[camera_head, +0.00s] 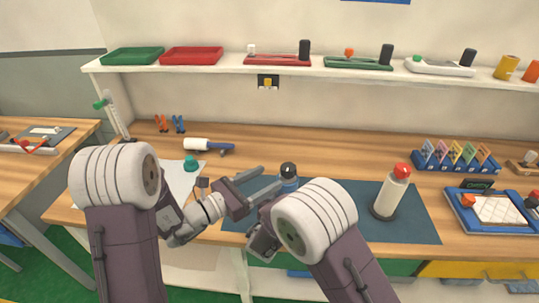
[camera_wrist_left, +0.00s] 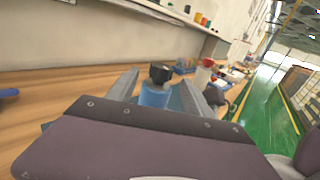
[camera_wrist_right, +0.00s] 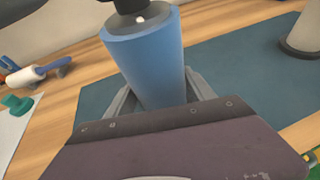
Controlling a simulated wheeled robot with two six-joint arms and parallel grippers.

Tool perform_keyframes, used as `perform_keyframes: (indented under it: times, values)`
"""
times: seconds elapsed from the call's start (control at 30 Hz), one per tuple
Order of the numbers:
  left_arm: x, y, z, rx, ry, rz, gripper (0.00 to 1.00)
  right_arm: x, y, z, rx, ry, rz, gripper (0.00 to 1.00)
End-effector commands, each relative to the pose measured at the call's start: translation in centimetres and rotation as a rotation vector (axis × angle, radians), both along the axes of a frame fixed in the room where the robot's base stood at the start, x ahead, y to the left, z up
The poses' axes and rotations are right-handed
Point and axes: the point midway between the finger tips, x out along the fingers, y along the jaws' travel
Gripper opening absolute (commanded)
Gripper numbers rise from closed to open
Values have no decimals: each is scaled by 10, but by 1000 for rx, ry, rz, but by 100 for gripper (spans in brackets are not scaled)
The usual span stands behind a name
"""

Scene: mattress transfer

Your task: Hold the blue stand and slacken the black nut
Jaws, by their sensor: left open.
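The blue stand (camera_head: 289,185) stands upright on a dark blue mat, with the black nut (camera_head: 288,169) on its top. My left gripper (camera_head: 272,178) is open, and its fingers reach toward the stand from the left. In the left wrist view the blue stand (camera_wrist_left: 154,96) and black nut (camera_wrist_left: 161,73) show between the spread fingers. My right gripper (camera_wrist_right: 158,85) has its fingers apart, one on each side of the blue stand (camera_wrist_right: 147,55); I cannot tell whether they touch it. My right arm hides its fingertips in the head view. The black nut (camera_wrist_right: 128,5) is cut off at the top of the right wrist view.
A white bottle with a red cap (camera_head: 394,192) stands on the mat (camera_head: 345,220) to the right. A white and blue roller (camera_head: 208,146) and a green knob (camera_head: 191,163) lie to the left. A shelf (camera_head: 225,68) with trays runs along the back.

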Motion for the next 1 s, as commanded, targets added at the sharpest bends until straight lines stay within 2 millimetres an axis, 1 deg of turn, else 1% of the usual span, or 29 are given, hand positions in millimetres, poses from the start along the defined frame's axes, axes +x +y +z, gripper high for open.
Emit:
perform_keyframes:
  times: [0.03, 0.07, 0.33, 0.43, 0.47, 0.57, 0.7, 0.8, 0.9, 1.0]
  values:
    - [0, 0, 0, 0, 0, 0, 59, 0, 0, 1, 1, -1, 1, 78]
    - [0, 0, 0, 0, 0, 0, 59, 0, 0, 0, 0, 0, 0, 84]
    - [0, 0, 0, 0, 0, 0, 59, 0, 0, -1, 0, 2, 0, 84]
    - [0, 0, 0, 0, 0, 0, 59, -6, 2, 2, 0, 2, 2, 84]
    - [0, 0, 0, 0, 0, 0, 59, -9, 3, 3, 0, 2, 4, 84]
    - [0, 0, 0, 0, 0, 0, 59, -29, 8, 12, 1, 2, 7, 84]
    - [0, 0, 0, 0, 0, 0, 59, -63, 16, 26, 2, 2, 7, 84]
    - [0, 0, 0, 0, 0, 0, 59, -84, 20, 35, 2, 1, 6, 84]
    - [0, 0, 0, 0, 0, 0, 59, -98, 22, 41, 2, 1, 4, 84]
    - [0, 0, 0, 0, 0, 0, 59, -106, 23, 45, 1, 1, 2, 84]
